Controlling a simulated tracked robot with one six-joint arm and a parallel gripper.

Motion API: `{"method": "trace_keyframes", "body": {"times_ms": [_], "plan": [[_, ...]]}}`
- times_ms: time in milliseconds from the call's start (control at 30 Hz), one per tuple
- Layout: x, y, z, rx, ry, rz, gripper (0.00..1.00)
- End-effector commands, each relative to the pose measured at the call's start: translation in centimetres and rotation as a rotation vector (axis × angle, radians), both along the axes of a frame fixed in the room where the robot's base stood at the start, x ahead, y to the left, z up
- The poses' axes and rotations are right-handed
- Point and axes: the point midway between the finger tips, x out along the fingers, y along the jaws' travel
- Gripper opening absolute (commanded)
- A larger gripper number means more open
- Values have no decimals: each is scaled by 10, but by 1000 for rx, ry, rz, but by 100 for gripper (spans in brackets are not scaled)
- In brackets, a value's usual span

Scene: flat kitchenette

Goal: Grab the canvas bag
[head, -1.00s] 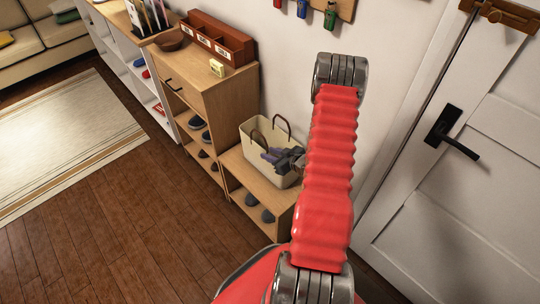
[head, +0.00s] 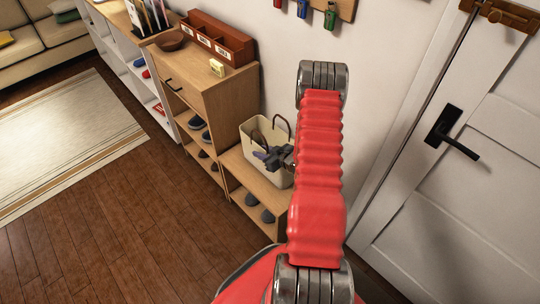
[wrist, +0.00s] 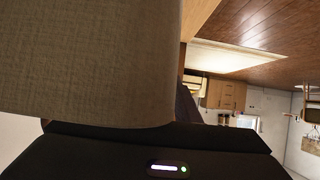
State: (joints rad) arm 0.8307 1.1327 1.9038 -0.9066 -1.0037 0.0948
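The cream canvas bag (head: 250,137) with dark loop handles stands on the low wooden bench in the head view. My arm covers its right part. My dark gripper (head: 270,160) is at the bag's front and upper rim, overlapping it in this view; contact is not clear. In the wrist view the woven bag side (wrist: 90,60) fills the upper left, very close above my black gripper body. The fingertips are hidden behind the fabric there and too small to read in the head view, so their opening cannot be told.
The low bench (head: 240,178) holds dark shoes underneath. A taller wooden cabinet (head: 215,95) stands directly left of the bag, with a red-brown organizer (head: 215,38) on top. The wall is behind, and a white door (head: 450,200) is at right. The wooden floor (head: 130,220) in front is clear.

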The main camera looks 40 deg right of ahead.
Motion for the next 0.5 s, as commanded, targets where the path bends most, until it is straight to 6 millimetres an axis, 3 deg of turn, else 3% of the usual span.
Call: {"method": "trace_keyframes", "body": {"times_ms": [300,500], "plan": [[0,0,0,0,0,0,28],[0,0,0,0,0,0,14]]}}
